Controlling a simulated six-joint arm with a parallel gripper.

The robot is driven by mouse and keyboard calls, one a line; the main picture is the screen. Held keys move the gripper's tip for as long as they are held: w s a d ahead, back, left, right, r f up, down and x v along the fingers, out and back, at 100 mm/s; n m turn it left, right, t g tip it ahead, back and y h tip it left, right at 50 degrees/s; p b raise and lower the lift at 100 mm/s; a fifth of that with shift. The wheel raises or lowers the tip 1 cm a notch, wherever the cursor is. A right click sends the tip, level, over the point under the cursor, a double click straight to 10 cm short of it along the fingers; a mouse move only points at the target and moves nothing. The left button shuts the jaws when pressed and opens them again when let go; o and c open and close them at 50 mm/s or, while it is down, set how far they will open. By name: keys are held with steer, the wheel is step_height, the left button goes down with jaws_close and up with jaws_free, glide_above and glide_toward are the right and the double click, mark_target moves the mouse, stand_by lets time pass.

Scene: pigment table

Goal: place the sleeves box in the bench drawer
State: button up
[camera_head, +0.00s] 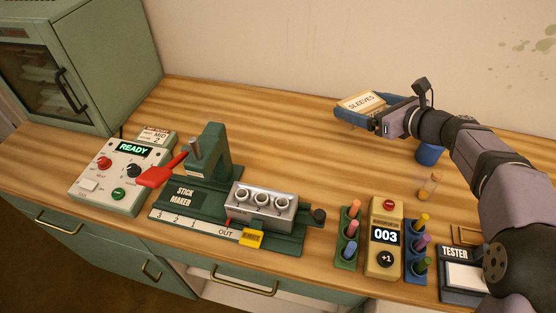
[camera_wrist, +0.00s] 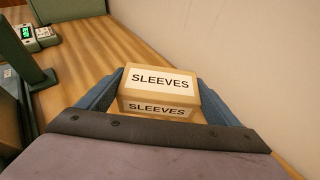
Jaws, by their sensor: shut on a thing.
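The sleeves box (camera_head: 361,102) is a small tan carton with a white SLEEVES label, at the back of the bench near the wall. My gripper (camera_head: 366,108) is shut on it, with one blue finger along each side. In the wrist view the box (camera_wrist: 158,84) sits between the fingers, its top and near-side labels readable. I cannot tell if it touches the bench top. The bench drawer fronts are green with brass handles, along the front edge; one front (camera_head: 225,280) is below the stick maker.
The green stick maker (camera_head: 185,196) and control panel (camera_head: 122,178) stand left of centre. Pigment racks, a counter (camera_head: 385,238) and a tester (camera_head: 462,278) line the front right. A blue container (camera_head: 429,154) and a small vial (camera_head: 430,187) stand beside my arm. The back middle is clear.

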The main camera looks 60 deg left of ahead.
mark_target(330, 167)
steer(key=s+d+f+n+g+h, duration=0.15)
steer(key=s+n+g, duration=0.3)
steer(key=s, duration=0.45)
steer(key=shift+y, duration=0.25)
steer(key=shift+d+f+p, duration=0.2)
steer(key=shift+f+p, duration=0.15)
steer(key=shift+f, duration=2.35)
steer(key=shift+d+f+p, duration=0.15)
steer(key=shift+f+p, duration=0.2)
steer(key=shift+f, duration=2.3)
steer(key=shift+f+m, duration=0.1)
steer(key=shift+m, duration=0.15)
steer(key=shift+f, duration=0.1)
steer(key=o, duration=1)
